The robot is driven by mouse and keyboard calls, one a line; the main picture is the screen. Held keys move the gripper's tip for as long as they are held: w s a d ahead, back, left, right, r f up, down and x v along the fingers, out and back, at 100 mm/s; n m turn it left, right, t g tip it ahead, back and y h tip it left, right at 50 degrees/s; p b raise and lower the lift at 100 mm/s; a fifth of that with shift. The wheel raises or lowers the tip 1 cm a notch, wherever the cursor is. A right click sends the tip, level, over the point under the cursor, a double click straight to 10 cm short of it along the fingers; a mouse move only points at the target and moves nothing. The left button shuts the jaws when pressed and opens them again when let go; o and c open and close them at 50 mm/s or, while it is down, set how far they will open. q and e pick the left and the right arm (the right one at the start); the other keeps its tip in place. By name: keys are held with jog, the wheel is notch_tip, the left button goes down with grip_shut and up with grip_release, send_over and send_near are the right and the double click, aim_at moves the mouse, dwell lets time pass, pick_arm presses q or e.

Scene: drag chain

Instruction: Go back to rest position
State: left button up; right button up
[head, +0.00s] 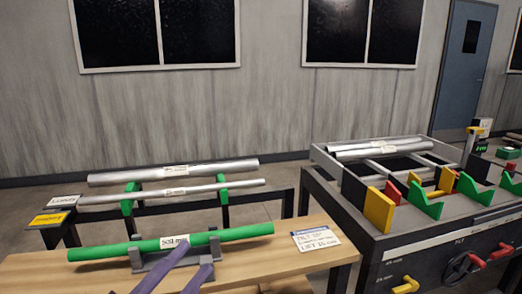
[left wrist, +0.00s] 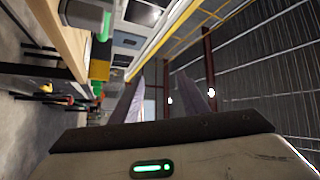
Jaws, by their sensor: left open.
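My left gripper (head: 196,253) shows at the bottom of the head view as two purple fingers, spread apart. In the left wrist view its fingers (left wrist: 162,95) are open with nothing between them. A green tube (head: 107,249) with a white label lies across a grey holder (head: 133,257) on the wooden table (head: 40,275). One fingertip overlaps the tube near its label in the head view; whether they touch is unclear. My right gripper is not in view.
Behind the table, two silver tubes (head: 115,178) lie on a rack with green supports (head: 127,199). A dark bench (head: 400,255) at the right holds more silver tubes (head: 380,149) and yellow, green and red blocks.

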pick_arm(q)
jog(key=s+a+f+n+g+y, duration=0.1)
jog(key=s+a+f+n+y, duration=0.15)
jog(key=f+n+y, duration=0.7)
jog(key=s+f+n+g+p, duration=0.1)
jog(key=s+f+n+g, duration=0.3)
jog(key=s+f, duration=0.4)
jog(key=s+f+n+g+p, duration=0.1)
jog(key=s+f+n+g, duration=0.3)
jog(key=f, duration=1.2)
jog(key=s, duration=0.4)
jog(key=shift+s, duration=0.3)
